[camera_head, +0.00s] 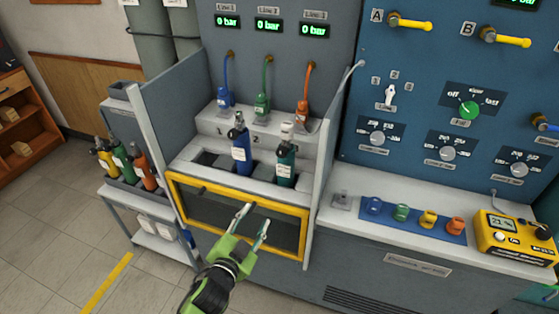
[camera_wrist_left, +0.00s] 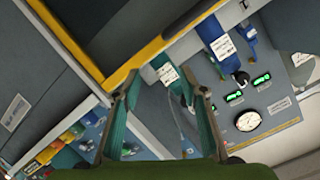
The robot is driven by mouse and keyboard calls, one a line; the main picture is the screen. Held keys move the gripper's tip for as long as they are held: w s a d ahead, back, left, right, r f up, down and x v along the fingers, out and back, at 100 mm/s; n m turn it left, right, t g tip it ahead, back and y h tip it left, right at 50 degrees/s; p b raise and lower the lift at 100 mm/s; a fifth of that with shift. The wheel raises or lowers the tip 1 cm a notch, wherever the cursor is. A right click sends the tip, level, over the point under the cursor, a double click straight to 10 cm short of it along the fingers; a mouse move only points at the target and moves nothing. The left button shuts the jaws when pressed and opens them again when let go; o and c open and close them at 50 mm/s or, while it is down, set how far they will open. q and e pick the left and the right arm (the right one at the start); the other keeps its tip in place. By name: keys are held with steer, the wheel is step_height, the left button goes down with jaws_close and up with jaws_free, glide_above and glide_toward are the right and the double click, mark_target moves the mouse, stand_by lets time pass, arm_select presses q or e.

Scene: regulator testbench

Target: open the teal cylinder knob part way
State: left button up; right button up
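My right gripper cannot be made out in either view.
A blue cylinder (camera_head: 241,152) stands just left of the teal one. The yellow-framed panel (camera_head: 237,187) and grey side walls (camera_head: 175,100) bound the bay. Blue, green and orange hose connectors (camera_head: 303,108) hang behind. A yellow meter (camera_head: 512,238) sits on the right counter.

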mark_target(280, 155)
arm_select(q)
step_height(280, 155, up, 12)
steer(key=d+m+t+h, duration=0.1)
steer(key=d+t+h, duration=0.1)
steer(key=d, duration=0.1)
steer(key=x, duration=0.9)
steer(key=a+x, duration=0.1)
steer(key=x, duration=0.4)
steer(key=shift+w+f+p, duration=0.1)
steer(key=shift+w+p, duration=0.1)
steer(key=shift+p, duration=0.1)
steer(key=shift+c, duration=0.4)
steer(key=c, duration=1)
